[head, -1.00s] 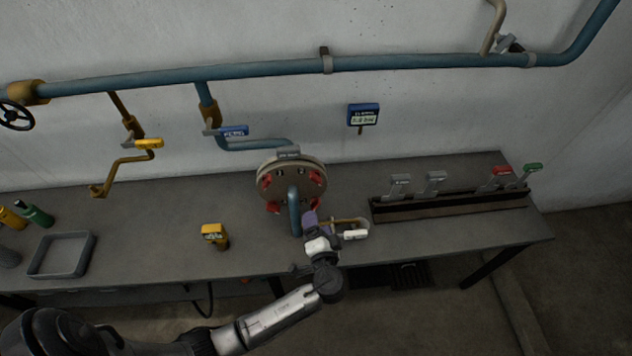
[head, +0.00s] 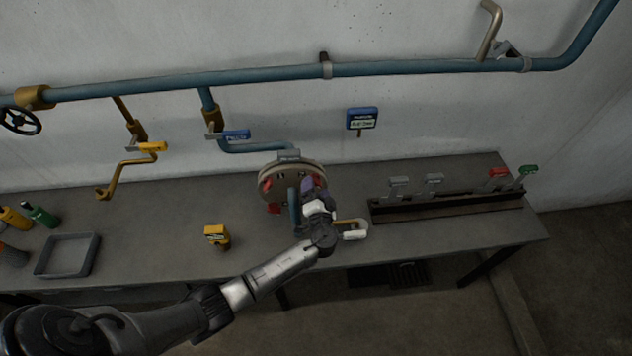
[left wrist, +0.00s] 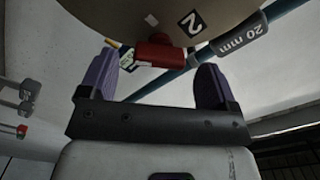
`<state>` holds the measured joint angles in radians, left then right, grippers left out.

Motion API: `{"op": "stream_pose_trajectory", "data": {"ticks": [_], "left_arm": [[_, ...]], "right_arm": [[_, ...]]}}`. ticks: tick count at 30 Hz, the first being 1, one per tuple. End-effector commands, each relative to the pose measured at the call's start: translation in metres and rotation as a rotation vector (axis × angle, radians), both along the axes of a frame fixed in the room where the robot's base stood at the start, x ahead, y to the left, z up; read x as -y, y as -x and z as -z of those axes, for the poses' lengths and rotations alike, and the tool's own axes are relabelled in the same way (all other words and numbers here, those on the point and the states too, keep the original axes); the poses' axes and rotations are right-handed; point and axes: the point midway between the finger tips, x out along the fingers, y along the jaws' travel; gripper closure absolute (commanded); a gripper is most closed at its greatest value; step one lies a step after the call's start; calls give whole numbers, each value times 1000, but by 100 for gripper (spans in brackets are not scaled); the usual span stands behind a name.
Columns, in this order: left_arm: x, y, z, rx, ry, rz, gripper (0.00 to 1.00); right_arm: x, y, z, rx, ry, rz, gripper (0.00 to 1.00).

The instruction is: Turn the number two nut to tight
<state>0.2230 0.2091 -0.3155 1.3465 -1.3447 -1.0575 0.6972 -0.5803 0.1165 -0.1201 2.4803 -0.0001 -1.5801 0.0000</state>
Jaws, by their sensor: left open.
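A round flange (head: 272,172) with red nuts stands on the bench, a blue pipe at its front. My left gripper (head: 308,188) is at the flange's right side and covers part of its face. In the left wrist view a red nut (left wrist: 160,52) sits on the flange's tan edge (left wrist: 145,15), close to a black "2" label (left wrist: 192,22). My left gripper (left wrist: 157,72) is open, its purple fingers on either side of the nut, with gaps showing between. One red nut (head: 273,208) shows at the flange's lower left in the head view. My right gripper is not in view.
A blue wall pipe (head: 270,70) runs above the bench. A yellow-and-black device (head: 216,235) and a grey tray (head: 68,256) are to the left. A rack of levers (head: 450,203) is to the right. A white-ended handle (head: 354,230) is close to my wrist.

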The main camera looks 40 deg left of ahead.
Motion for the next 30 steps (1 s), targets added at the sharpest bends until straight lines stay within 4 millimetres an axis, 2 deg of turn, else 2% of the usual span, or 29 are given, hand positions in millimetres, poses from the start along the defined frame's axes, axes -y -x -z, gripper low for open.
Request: {"op": "stream_pose_trajectory", "data": {"ticks": [7,19,30], "left_arm": [[-14,-13,-1,1,-1,-1,17],[-16,-15,0,0,0,0,18],[-16,-15,0,0,0,0,53]], "right_arm": [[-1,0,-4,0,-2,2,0],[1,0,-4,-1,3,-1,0],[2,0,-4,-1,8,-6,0]]}}
